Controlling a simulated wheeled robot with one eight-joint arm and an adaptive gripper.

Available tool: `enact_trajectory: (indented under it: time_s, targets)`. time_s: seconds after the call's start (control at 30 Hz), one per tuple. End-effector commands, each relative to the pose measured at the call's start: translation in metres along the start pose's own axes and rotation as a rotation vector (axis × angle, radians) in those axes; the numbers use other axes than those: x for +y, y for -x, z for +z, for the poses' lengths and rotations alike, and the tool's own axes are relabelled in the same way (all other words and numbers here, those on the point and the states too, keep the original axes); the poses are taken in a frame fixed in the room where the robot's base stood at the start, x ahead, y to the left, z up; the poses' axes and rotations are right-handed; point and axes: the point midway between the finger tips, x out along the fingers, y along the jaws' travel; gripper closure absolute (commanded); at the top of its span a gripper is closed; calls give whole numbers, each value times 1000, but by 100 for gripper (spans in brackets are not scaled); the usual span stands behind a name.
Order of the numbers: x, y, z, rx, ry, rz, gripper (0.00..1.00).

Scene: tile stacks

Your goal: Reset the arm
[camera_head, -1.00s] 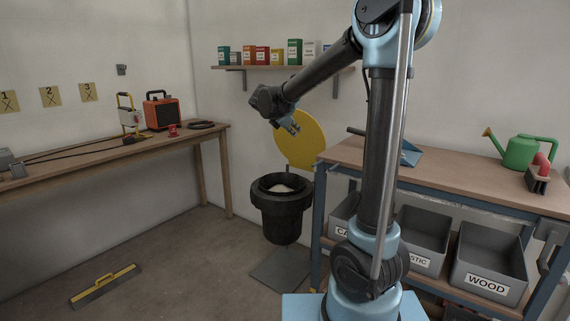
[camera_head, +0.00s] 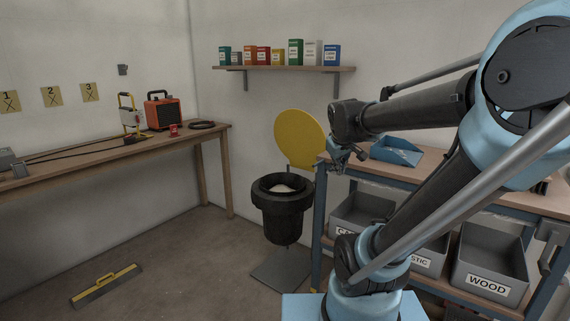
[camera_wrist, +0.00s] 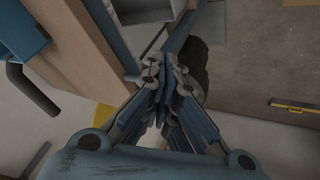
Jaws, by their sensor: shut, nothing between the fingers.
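My gripper (camera_head: 341,158) is in front of the yellow round lid in the head view, near the left end of the right-hand workbench. In the wrist view my gripper (camera_wrist: 168,72) points down with its fingers together and nothing between them. My arm folds back toward the right side of the head view and hides part of the workbench top.
A shelf (camera_head: 285,69) holds several boxes. A yellow-handled tool (camera_head: 105,285) lies on open floor.

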Motion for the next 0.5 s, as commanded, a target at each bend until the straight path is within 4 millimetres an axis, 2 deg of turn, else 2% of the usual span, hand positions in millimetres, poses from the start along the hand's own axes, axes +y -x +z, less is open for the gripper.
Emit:
enact_trajectory:
  time_s: [0.1,0.5]
  targets:
    - [-5,2,18,18,-144,-23,100]
    - [-24,3,57,56,-495,-88,100]
